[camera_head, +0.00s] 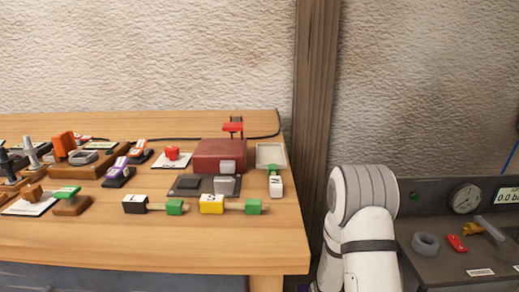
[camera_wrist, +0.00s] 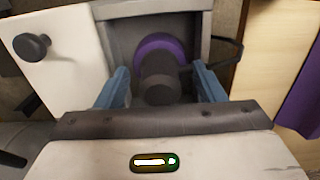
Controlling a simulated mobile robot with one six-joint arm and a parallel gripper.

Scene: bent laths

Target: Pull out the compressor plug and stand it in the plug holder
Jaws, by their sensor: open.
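In the wrist view a dark round plug (camera_wrist: 158,90) points out of a recessed grey socket box (camera_wrist: 112,10), with a purple ring (camera_wrist: 148,47) around its far end. It looks seated in the box. My gripper (camera_wrist: 160,78) is open, with one blue finger on each side of the plug. I cannot tell whether the fingers touch it. The head view shows my white arm but not my gripper or the plug. I cannot pick out the plug holder for sure in either view.
A white panel (camera_wrist: 60,60) with a black knob (camera_wrist: 32,46) is left of the box. A dark cable loop (camera_wrist: 238,50) is at its right. In the head view, a wooden bench (camera_head: 200,258) carries many small items; a dark console (camera_head: 440,265) with a gauge (camera_head: 465,198) stands at right.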

